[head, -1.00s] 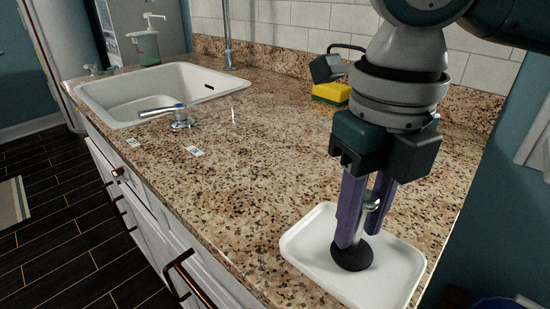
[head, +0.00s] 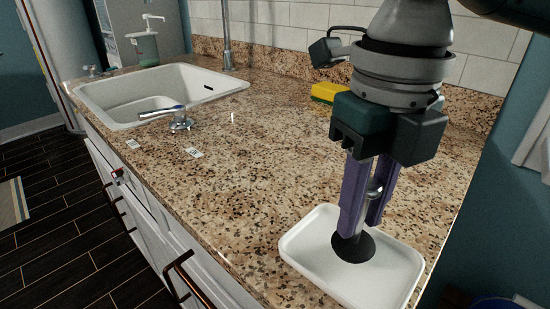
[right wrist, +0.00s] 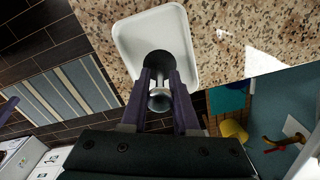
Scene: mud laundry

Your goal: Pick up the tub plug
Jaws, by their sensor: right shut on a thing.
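The tub plug (head: 354,249) is a black disc with a metal knob. It is at the white tray (head: 310,246) on the front right of the counter. My right gripper (head: 365,222) points down, its purple fingers shut on the plug's metal knob. The plug looks slightly above the tray, though the gap is hard to judge. In the right wrist view the knob (right wrist: 159,99) sits between the fingers, with the black disc (right wrist: 159,62) beyond, in front of the tray (right wrist: 128,42). My left gripper is not in view.
A yellow and green sponge (head: 326,92) lies near the backsplash behind my right gripper. A soap dispenser (head: 147,48) stands by the sink. The counter's middle is mostly clear.

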